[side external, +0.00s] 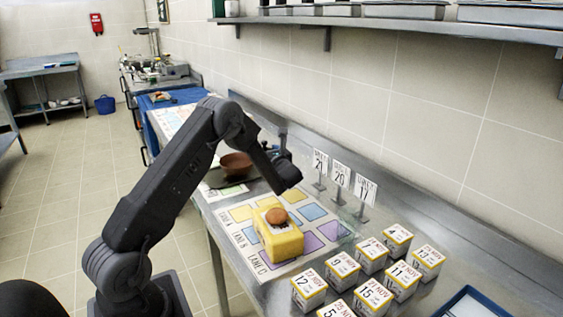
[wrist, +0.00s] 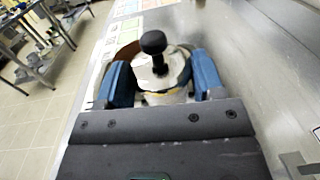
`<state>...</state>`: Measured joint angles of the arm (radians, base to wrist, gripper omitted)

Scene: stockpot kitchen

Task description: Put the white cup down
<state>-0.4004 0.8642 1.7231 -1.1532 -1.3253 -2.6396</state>
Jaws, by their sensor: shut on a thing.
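In the wrist view, a white, faceted thing (wrist: 146,76), which I take for the white cup, sits between the two blue fingers of my gripper (wrist: 162,82). The fingers are shut on its sides. A dark rod with a round black knob (wrist: 153,42) stands up from it. In the side view, my gripper (side external: 280,153) is over the back part of the steel counter, right of a brown bowl (side external: 236,160). The cup is not clearly visible there, and I cannot tell whether it touches the counter.
A mat with coloured squares (side external: 241,214) lies on the counter (side external: 215,238). A yellow block (side external: 280,243) with a brown round thing (side external: 276,215) stands on it. Number signs (side external: 341,175) stand behind. Several dated boxes (side external: 372,250) fill the front right. A shelf (side external: 400,28) overhangs the back.

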